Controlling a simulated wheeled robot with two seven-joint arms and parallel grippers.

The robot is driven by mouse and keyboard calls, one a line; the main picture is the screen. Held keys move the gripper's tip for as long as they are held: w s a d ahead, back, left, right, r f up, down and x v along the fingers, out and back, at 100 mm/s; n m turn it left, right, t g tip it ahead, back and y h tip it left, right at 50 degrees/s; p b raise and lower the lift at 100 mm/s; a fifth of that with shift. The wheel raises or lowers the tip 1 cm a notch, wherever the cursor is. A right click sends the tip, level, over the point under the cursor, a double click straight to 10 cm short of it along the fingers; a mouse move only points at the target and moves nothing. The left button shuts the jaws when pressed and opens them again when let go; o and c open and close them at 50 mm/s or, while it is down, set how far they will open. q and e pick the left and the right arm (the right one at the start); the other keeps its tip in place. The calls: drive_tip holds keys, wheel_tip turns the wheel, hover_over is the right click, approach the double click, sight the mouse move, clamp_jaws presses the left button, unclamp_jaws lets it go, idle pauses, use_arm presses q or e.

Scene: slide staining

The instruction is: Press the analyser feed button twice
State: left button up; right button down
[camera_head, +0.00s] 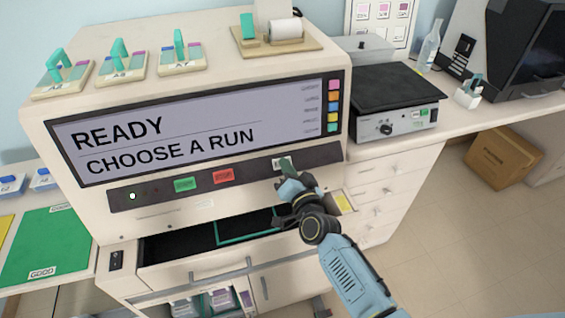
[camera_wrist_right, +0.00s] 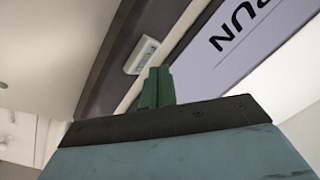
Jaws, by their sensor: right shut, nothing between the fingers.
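The analyser (camera_head: 75,205) is a large cream machine whose screen (camera_head: 200,120) reads "READY CHOOSE A RUN". Its dark control strip (camera_head: 252,172) carries a green button (camera_head: 185,184), a red button (camera_head: 223,175) and, further right, a pale button (camera_head: 277,163) partly hidden by my right gripper. My right gripper (camera_head: 287,164) is shut and empty, with its green fingers in front of the strip's right part. In the right wrist view the fingers (camera_wrist_right: 157,86) point toward the pale button (camera_wrist_right: 142,54), whose label is too small to read. Contact cannot be told. My left gripper is out of view.
An open drawer (camera_head: 180,244) lies below the strip, under my right arm. Slide holders (camera_head: 122,68) and a paper roll stand (camera_head: 277,40) sit on top of the analyser. A hotplate-like device (camera_head: 395,118) stands at the right; a cardboard box (camera_head: 505,157) is on the floor.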

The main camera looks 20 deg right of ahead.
idle(0.4)
drive_tip(key=shift+w+f+b, duration=0.3)
drive_tip(key=shift+b, duration=0.05)
drive_tip(key=shift+w+f, duration=0.2)
drive_tip(key=shift+w, duration=0.05)
idle(0.7)
drive_tip(key=shift+s+r+p, duration=0.5)
drive_tip(key=shift+s+p, duration=0.05)
drive_tip(key=shift+s, duration=0.05)
idle(0.4)
drive_tip(key=s+r+p, duration=0.3)
drive_tip(key=p, duration=0.2)
drive_tip(key=shift+s+r, duration=0.25)
idle(0.6)
